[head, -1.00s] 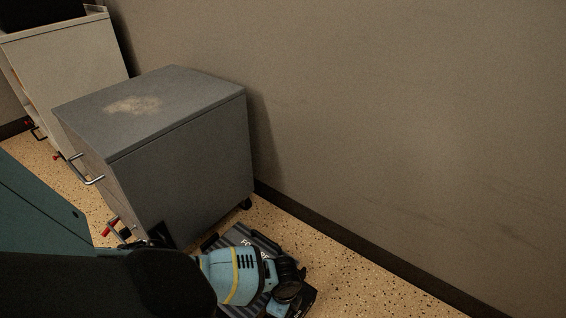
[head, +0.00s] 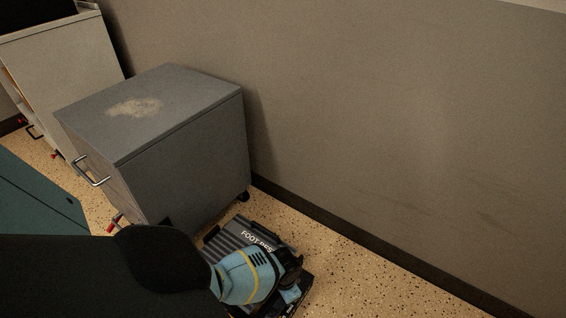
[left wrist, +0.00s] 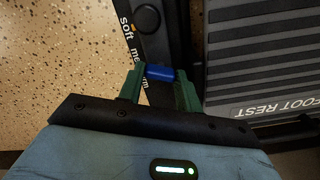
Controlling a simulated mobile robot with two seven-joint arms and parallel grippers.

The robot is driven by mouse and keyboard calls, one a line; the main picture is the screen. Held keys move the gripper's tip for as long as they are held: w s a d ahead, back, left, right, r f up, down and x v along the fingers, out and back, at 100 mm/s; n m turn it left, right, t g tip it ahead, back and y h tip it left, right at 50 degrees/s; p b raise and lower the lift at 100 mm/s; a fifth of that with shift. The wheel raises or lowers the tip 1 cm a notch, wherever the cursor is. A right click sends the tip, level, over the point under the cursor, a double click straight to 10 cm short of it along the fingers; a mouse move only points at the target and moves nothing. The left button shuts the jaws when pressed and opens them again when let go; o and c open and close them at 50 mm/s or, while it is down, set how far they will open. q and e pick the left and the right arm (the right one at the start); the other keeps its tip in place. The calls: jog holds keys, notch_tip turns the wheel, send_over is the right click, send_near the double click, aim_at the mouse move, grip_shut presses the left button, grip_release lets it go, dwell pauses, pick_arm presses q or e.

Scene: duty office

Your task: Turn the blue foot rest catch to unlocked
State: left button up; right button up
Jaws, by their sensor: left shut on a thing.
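The foot rest (head: 225,243) is a dark grey ribbed plate on the floor beside the grey cabinet, partly hidden by my left arm in the head view. In the left wrist view the foot rest (left wrist: 262,62) fills the upper right, with its label upside down. The blue catch (left wrist: 160,72) sits on the dark side rail, near the printed words "soft" and a partly covered "me...". My left gripper (left wrist: 161,84) has its green fingers on either side of the catch and is shut on it. In the head view the left gripper's fingertips and the catch are hidden. My right gripper is not in view.
A grey cabinet (head: 185,150) with a metal handle and castors stands just behind and left of the foot rest. A white cabinet (head: 65,75) stands at the far left. A wall with a dark skirting (head: 350,235) runs along the right. Speckled floor (head: 375,285) is clear at lower right.

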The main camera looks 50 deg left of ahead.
pick_arm(q)
jog(key=n, duration=0.4)
jog(key=shift+p, duration=0.4)
jog(key=shift+n, duration=0.4)
jog(key=o, duration=0.9)
jog(key=shift+o, duration=0.4)
jog(key=shift+a, duration=0.15)
jog(key=shift+r, duration=0.1)
